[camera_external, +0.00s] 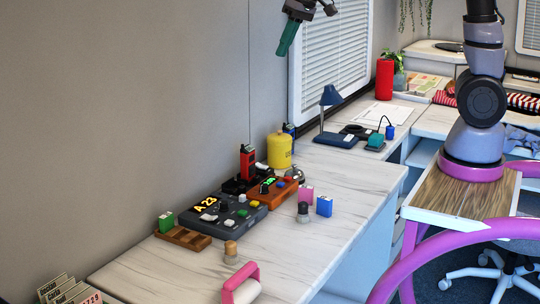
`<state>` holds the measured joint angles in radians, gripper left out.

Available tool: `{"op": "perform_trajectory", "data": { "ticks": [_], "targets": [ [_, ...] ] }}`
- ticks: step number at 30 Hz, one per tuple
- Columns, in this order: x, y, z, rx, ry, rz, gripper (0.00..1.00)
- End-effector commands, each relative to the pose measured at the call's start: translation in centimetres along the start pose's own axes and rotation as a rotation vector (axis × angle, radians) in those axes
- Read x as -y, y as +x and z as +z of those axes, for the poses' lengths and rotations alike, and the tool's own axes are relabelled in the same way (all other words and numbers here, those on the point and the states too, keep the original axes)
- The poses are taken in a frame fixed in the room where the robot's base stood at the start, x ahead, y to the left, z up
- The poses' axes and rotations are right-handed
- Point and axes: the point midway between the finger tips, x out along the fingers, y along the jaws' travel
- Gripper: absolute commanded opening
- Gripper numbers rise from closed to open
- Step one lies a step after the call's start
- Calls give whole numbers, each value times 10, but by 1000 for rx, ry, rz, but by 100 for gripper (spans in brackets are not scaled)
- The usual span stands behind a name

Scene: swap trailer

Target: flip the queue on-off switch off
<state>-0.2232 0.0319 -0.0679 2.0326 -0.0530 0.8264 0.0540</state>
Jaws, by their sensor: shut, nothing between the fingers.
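A dark grey console (243,222) with a lit amber display reading about "A 23" lies on the white marbled counter. Several small knobs and buttons sit on its top. I cannot tell which is the queue on-off switch or how it is set. My gripper (284,50) hangs at the top of the view, high above the counter, in front of the wall left of the window blind. Its green fingers point down and are together, shut and empty. It is well apart from the console.
A blue lamp (331,96) stands farther back.

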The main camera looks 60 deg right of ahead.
Motion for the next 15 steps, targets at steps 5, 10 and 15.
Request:
{"op": "perform_trajectory", "data": {
  "ticks": [5,10,15],
  "targets": [
    [23,69,-24,55,-42,39,0],
    [44,138,-36,98,-87,77,0],
    [61,213,-38,139,-137,118,0]
  ]
}}
